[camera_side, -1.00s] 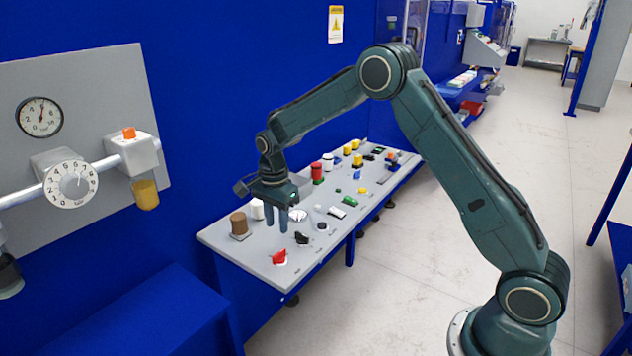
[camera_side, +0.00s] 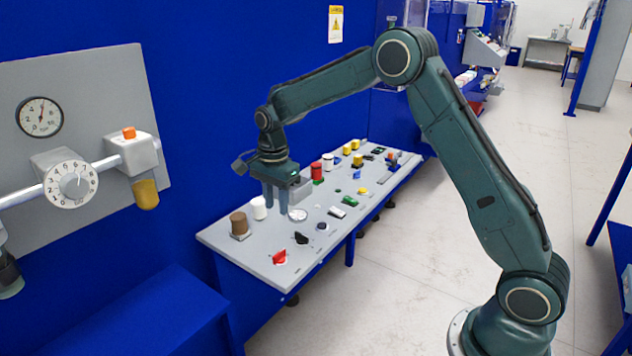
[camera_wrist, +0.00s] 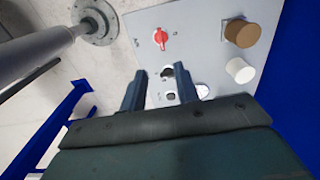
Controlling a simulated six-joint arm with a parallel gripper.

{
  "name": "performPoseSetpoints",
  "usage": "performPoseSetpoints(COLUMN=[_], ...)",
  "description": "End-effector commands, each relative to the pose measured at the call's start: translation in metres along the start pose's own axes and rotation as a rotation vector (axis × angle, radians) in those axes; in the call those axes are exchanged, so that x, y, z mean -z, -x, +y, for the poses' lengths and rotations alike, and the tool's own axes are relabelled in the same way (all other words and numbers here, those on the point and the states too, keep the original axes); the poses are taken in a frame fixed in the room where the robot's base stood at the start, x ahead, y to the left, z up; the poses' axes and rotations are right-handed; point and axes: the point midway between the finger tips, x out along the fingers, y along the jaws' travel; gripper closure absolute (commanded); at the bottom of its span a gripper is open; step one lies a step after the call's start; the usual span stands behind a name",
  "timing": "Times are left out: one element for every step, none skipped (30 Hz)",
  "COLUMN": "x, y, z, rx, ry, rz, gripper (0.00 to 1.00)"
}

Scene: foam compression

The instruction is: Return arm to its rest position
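My gripper (camera_side: 276,208) points down above the near part of the grey-topped panel table (camera_side: 230,258) in the side view. Its two fingers are apart and nothing is held between them. In the wrist view the gripper (camera_wrist: 168,88) also shows two separated fingers, with panel knobs seen beyond the gap. My arm reaches leftward from the right side, with its elbow raised.
A brown cylinder (camera_side: 238,221) and a white cylinder (camera_side: 259,209) stand left of the gripper. A red knob (camera_side: 279,257) and a black knob (camera_side: 301,238) lie below it. Several coloured controls fill the far panel. A blue wall (camera_side: 230,60) rises behind.

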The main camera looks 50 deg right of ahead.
Motion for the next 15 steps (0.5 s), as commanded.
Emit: performPoseSetpoints(x=[-0.001,-0.001,-0.002,-0.003,-0.004,-0.004,-0.005,-0.006,-0.007,-0.008,-0.009,-0.011,-0.012,-0.013,-0.014], y=[0.006,0.01,0.016,0.021,0.026,0.034,0.039,0.045,0.054,0.06,0.066,0.074,0.08,0.086,0.092], z=[0.003,0.004,0.008,0.01,0.013,0.018,0.022,0.026,0.032,0.036,0.041,0.048,0.053,0.058,0.065], rx=[0.008,0.012,0.018,0.024,0.03,0.038,0.045,0.052,0.063,0.07,0.078,0.089,0.096,0.104,0.114], ry=[0.016,0.029,0.048,0.065,0.083,0.11,0.132,0.155,0.187,0.212,0.239,0.273,0.299,0.324,0.359], rz=[0.001,0.001,0.002,0.003,0.004,0.005,0.006,0.008,0.011,0.013,0.015,0.018,0.021,0.024,0.028], gripper=[0.69,0.69,0.69,0.69,0.69,0.69,0.69,0.69,0.69,0.69,0.69,0.69,0.69,0.69,0.69])
